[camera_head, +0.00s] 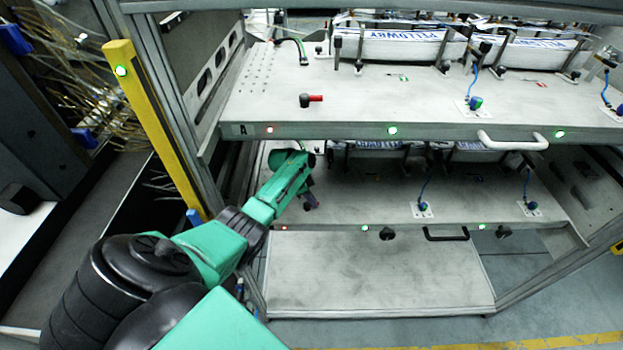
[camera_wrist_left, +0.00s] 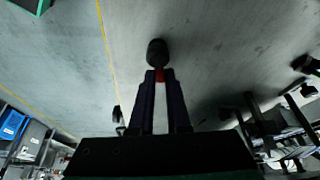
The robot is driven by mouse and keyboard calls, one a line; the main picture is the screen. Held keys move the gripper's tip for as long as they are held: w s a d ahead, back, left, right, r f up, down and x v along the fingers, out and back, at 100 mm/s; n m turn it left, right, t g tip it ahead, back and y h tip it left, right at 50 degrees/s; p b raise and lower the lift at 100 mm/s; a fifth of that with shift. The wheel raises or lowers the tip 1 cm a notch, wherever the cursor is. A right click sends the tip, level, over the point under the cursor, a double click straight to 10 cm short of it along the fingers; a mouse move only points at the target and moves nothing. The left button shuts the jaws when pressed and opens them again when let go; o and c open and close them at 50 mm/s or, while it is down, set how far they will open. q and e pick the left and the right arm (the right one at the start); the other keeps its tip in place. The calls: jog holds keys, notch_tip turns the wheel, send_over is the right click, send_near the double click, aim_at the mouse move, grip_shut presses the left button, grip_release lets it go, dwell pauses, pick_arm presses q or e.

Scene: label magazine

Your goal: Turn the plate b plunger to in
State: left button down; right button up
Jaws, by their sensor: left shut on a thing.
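My left gripper (camera_head: 309,196) reaches over the left end of the lower plate (camera_head: 375,203), which I take for plate b. In the left wrist view, its two dark fingers (camera_wrist_left: 160,82) are close together on a red part of a plunger. The plunger's round black knob (camera_wrist_left: 157,52) shows just beyond the fingertips. In the head view the gripper and arm largely hide this plunger. A similar plunger with a black knob and red stem (camera_head: 312,100) lies on the upper plate marked A (camera_head: 355,108). My right gripper is not in view.
The upper plate hangs over the back of the lower one. Its white handle (camera_head: 513,141) and the lower plate's black handle (camera_head: 446,236) stick out in front. A yellow post (camera_head: 155,130) stands left of my arm. Blue-tubed fittings (camera_head: 422,208) stand on the lower plate.

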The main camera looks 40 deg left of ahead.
pick_arm(q)
jog(key=shift+d+m+g+h+b, duration=0.1)
jog(key=shift+m+g+h+b, duration=0.25)
jog(key=shift+m+b, duration=0.8)
jog(key=shift+s+m, duration=0.1)
jog(key=shift+m, duration=0.15)
jog(key=c, duration=0.9)
grip_release()
